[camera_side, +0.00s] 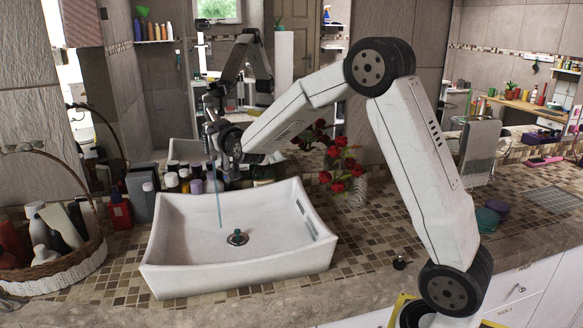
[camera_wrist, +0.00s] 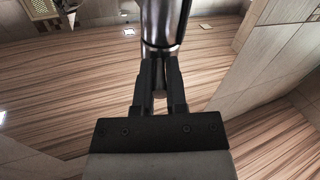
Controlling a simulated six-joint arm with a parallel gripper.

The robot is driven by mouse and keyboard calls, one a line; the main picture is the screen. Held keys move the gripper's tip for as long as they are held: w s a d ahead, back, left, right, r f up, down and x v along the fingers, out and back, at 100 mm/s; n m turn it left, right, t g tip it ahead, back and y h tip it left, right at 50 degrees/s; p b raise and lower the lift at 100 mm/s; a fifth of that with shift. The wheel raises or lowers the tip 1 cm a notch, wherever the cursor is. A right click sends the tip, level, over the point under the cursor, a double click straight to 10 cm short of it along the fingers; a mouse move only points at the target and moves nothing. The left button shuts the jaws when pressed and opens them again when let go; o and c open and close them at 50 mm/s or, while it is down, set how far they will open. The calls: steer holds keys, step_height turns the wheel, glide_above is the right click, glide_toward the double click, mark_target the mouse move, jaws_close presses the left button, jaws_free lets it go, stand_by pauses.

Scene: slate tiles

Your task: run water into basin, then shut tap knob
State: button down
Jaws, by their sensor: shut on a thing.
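The white basin (camera_side: 235,272) stands on the mosaic counter, with a round drain (camera_side: 237,238) in its floor. A thin blue stream of water (camera_side: 218,197) falls from the tap into the basin. The tap stands behind the basin and is mostly hidden by my wrist in the side view. In the wrist view, the shiny metal tap (camera_wrist: 163,22) rises between my fingers. My gripper (camera_wrist: 160,70) is shut on a part of it, which I take for the knob; the fingers hide most of that part. No clear water level shows in the basin.
A wicker basket (camera_side: 75,270) of bottles stands at the left. Several bottles (camera_side: 145,200) line the back of the basin. Red roses in a vase (camera_side: 357,190) stand to its right. A mirror behind reflects my arm. The front counter strip (camera_side: 330,290) is largely clear.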

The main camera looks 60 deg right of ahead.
steer(key=shift+d+r+n+t+y, duration=0.1)
steer(key=shift+d+n+t+y, duration=0.15)
steer(key=shift+n+t+y, duration=0.45)
steer(key=shift+g, duration=0.3)
steer(key=c, duration=0.7)
jaws_free()
steer(key=shift+o, duration=0.2)
steer(key=shift+s+a, duration=0.1)
steer(key=shift+s, duration=0.1)
steer(key=v, duration=0.7)
steer(key=shift+s, duration=0.3)
